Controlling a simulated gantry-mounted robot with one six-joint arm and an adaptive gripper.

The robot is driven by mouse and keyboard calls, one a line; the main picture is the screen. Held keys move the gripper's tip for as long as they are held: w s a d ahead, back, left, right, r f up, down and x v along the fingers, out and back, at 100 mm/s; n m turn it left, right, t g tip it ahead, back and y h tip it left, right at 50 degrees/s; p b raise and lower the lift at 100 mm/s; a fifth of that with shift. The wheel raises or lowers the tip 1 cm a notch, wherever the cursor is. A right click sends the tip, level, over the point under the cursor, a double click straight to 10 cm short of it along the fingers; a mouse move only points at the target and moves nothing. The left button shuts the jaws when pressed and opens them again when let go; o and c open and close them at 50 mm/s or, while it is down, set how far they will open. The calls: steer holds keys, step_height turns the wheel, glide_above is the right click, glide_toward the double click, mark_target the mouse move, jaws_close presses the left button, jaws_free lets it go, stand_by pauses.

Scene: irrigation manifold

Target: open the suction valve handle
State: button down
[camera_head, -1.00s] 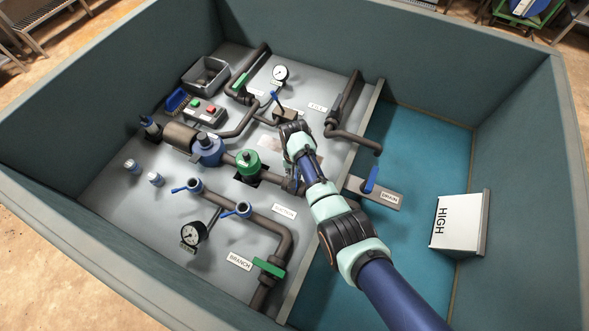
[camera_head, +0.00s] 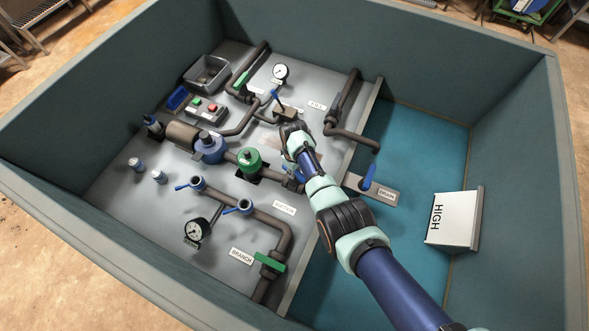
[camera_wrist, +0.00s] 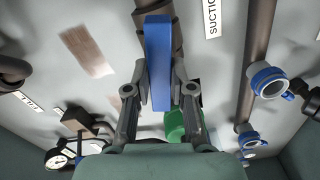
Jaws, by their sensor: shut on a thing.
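The suction valve handle (camera_wrist: 158,60) is a long blue bar in the middle of the wrist view. The SUCTION label (camera_wrist: 212,14) is to its right, and it also shows in the head view (camera_head: 285,208). My gripper (camera_wrist: 160,80) has one finger on each side of the bar and is shut on it. In the wrist view the bar looks roughly in line with the dark pipe (camera_wrist: 152,5) at the top edge. In the head view my wrist hides most of the handle; only a little blue shows beside the green-topped fitting (camera_head: 248,160).
The drain valve's blue handle (camera_head: 368,176) stands right of my forearm. Pipes, a branch valve with a green handle (camera_head: 270,262) and a gauge (camera_head: 193,231) lie in front. A white HIGH box (camera_head: 452,218) stands in the teal basin. High walls surround the panel.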

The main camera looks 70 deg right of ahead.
steer(key=shift+n, duration=1.3)
steer(key=c, duration=1)
jaws_free()
step_height(320, 180, up, 12)
